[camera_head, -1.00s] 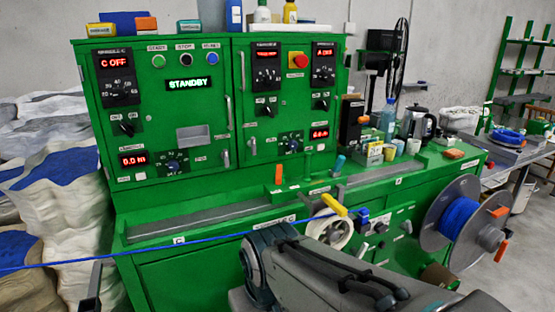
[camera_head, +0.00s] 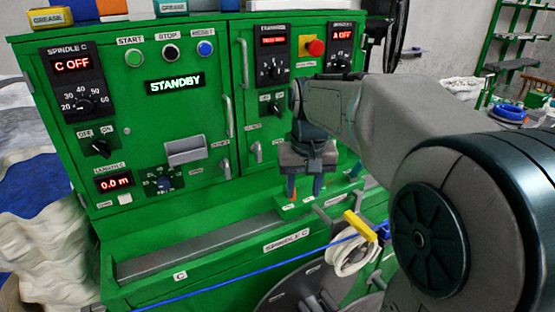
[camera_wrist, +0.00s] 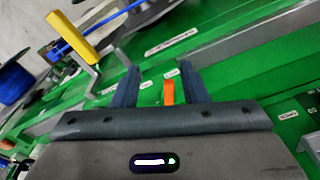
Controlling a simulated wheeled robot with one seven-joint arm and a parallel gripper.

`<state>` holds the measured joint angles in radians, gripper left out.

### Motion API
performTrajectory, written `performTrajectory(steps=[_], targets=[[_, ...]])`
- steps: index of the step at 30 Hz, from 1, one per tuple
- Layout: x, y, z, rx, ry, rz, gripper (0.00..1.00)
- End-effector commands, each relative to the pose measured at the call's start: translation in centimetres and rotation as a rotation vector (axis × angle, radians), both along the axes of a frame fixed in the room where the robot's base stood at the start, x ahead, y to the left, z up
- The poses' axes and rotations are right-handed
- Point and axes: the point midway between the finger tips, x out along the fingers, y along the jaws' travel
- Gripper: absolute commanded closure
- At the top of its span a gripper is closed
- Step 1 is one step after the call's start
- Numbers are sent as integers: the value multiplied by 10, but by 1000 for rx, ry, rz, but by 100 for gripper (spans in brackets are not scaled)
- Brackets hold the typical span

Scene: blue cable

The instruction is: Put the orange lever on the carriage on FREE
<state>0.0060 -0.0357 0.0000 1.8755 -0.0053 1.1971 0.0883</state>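The carriage (camera_head: 322,199) is a green block on the machine's ledge, below the control panels. Its small upright orange lever (camera_wrist: 168,92) shows between my fingers in the wrist view, with white labels beside its base too blurred to read. My gripper (camera_head: 304,187) points down over the carriage in the head view. In the wrist view my gripper (camera_wrist: 160,85) is open, its two blue-grey fingers on either side of the lever. Gaps show on both sides, the smaller one at the right finger. The head view mostly hides the lever behind the fingers.
A yellow handle (camera_head: 360,225) on a crank stands close to the carriage; it also shows in the wrist view (camera_wrist: 72,38). A blue cable (camera_head: 245,275) runs across the front. A blue cable reel (camera_wrist: 12,80) is at far left in the wrist view. The panel shows STANDBY (camera_head: 175,85).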

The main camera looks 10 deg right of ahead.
Motion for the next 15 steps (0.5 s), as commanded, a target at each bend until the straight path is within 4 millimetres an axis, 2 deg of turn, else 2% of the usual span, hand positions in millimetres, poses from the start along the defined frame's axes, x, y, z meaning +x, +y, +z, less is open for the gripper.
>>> performTrajectory(steps=[1,6,10,15], targets=[[22,0,19,2,18,-9,60],[73,0,45,5,68,-30,60],[97,1,55,7,92,-42,60],[110,2,57,8,106,-47,60]])
